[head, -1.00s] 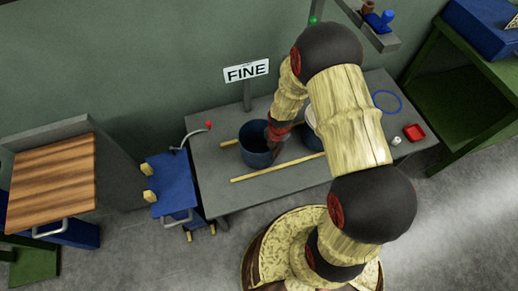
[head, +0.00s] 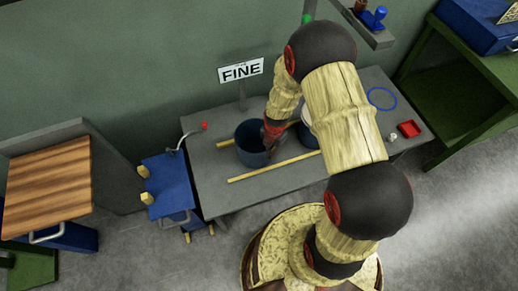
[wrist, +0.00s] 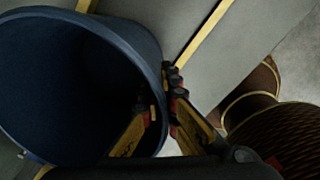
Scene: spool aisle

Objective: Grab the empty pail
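A dark blue pail (head: 250,150) stands upright on the grey table, between two yellow rails. Its inside is dark, and I see nothing in it. In the wrist view the pail (wrist: 60,80) fills the left side. My gripper (wrist: 162,95) straddles its right rim, one finger inside and one outside, the fingertips close together on the wall. In the head view my gripper (head: 272,135) is at the pail's right rim. A second round container (head: 306,133) with a pale rim stands to the right, mostly hidden behind my arm; its contents cannot be seen.
The table (head: 210,170) also holds a blue ring (head: 382,99), a red tray (head: 409,129) and a small white item (head: 392,138). A blue cart (head: 170,187) is at the table's left end.

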